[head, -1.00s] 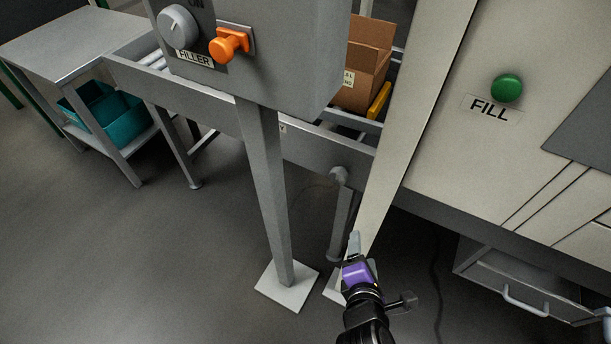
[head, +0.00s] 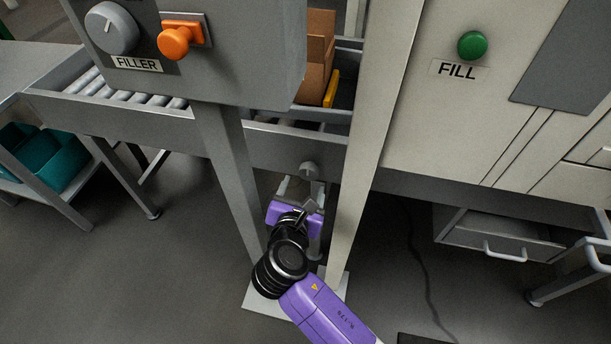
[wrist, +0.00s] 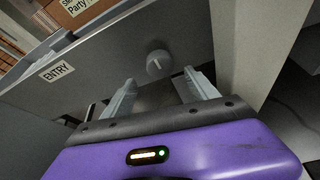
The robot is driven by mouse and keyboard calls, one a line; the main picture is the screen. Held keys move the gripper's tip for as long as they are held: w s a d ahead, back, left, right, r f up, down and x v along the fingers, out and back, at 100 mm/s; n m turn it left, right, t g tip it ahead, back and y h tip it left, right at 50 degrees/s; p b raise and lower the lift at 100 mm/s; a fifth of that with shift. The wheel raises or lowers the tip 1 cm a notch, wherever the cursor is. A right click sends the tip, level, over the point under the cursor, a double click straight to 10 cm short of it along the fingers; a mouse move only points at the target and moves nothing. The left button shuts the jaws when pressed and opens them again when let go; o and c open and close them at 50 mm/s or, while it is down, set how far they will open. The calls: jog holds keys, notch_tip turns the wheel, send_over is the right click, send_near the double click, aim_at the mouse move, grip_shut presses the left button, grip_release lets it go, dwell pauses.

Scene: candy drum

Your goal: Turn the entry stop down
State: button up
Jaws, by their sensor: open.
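A round grey knob (head: 308,170) sits on the side rail of the conveyor, between the filler post and the pale upright. In the wrist view the knob (wrist: 157,64) has a light line on its face, and the ENTRY label (wrist: 57,72) is on the same rail to its left. My gripper (head: 298,187) is just in front of and slightly below the knob. Its fingers are apart and empty. In the wrist view the knob shows just beyond and between the fingertips (wrist: 160,82), apart from them. A yellow bar (head: 331,88) stands beside the carton on the conveyor.
The grey filler box (head: 190,60) with a dial and orange button (head: 174,42) hangs above left; its post (head: 228,170) is close left. The pale upright (head: 365,140) is close right. A carton (head: 316,65) is on the conveyor. A green FILL button (head: 472,45) is upper right.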

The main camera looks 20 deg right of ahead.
aim_at(307, 176)
jog(key=b+x, duration=0.1)
jog(key=x, duration=0.6)
jog(key=shift+d+b, duration=0.1)
jog(key=shift+b, duration=0.25)
jog(key=c, duration=1.4)
